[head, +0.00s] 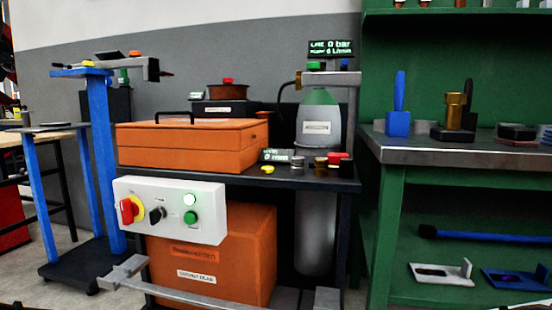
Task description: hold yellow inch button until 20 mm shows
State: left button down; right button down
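A small yellow button-like disc (267,170) sits on the dark cart top, in front of the orange case. Just behind it a small dark display (278,156) shows a 0 with lettering too small to read. A second yellow piece (88,63) sits on top of the blue stand at the left. I cannot tell for sure which of these is the inch button. Neither of my grippers can be made out in the head view, and nothing is seen touching the yellow pieces.
A white control panel (170,208) with a red-and-yellow switch and green button fronts the cart. Behind stand an orange case (192,144) and a gas cylinder (318,125). A red-capped piece (338,160) is at the cart's right. A green workbench (450,153) stands right.

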dwell(0.8)
notch_tip(320, 180, up, 12)
jog(key=p, duration=1.2)
jog(key=shift+r, duration=0.1)
